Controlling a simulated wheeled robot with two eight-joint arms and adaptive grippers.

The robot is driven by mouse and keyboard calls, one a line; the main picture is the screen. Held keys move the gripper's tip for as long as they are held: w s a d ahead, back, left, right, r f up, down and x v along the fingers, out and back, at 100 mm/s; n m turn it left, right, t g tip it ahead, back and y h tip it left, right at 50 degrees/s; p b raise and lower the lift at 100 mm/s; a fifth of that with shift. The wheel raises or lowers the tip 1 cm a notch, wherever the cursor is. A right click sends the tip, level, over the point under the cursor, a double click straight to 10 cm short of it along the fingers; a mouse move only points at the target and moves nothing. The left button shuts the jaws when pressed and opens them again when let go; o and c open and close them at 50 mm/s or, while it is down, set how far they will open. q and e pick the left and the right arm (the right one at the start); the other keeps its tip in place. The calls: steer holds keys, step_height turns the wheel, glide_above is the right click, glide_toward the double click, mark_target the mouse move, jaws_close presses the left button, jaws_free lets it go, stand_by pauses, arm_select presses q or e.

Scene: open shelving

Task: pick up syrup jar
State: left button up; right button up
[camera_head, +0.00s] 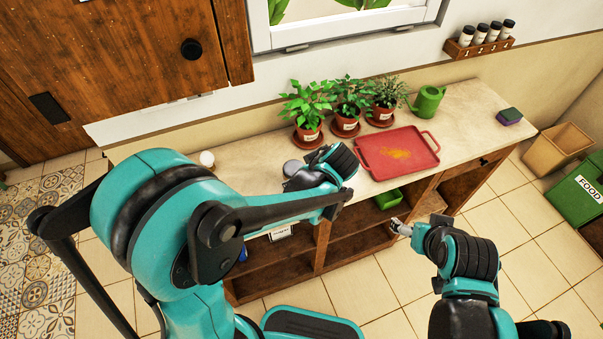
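A jar with a round grey lid (292,168) stands on the shelf top, possibly the syrup jar; its body is mostly hidden and no label shows. My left gripper (300,181) is right at this jar, its wrist reaching in from the right of it. My own arm hides the fingers, so I cannot tell whether they touch or grip the jar. My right gripper (398,227) is in front of the shelving at the right, pointing left, away from the jar. Its fingers are too small to judge.
A red tray (397,153) lies right of the jar. Several potted plants (347,105) stand behind it, with a green watering can (428,103) and a sponge (510,116) farther right. A small white round object (207,158) is at the left. A green container (388,198) sits on a shelf below.

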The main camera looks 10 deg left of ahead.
arm_select(q)
steer(key=b+x, duration=0.1)
steer(key=x, duration=0.1)
steer(key=shift+w+f, duration=0.1)
steer(key=shift+f, duration=0.3)
steer(key=x, duration=0.1)
steer(key=b+x, duration=0.1)
steer(key=x, duration=0.1)
steer(key=b+x, duration=0.1)
steer(key=shift+s+a+f, duration=0.1)
steer(key=shift+s+a, duration=0.15)
steer(key=shift+a, duration=0.2)
steer(key=shift+w+a+f, duration=0.15)
steer(key=shift+w+f, duration=0.15)
steer(key=shift+s+r, duration=0.1)
steer(key=shift+c, duration=1.2)
steer(key=c, duration=1.4)
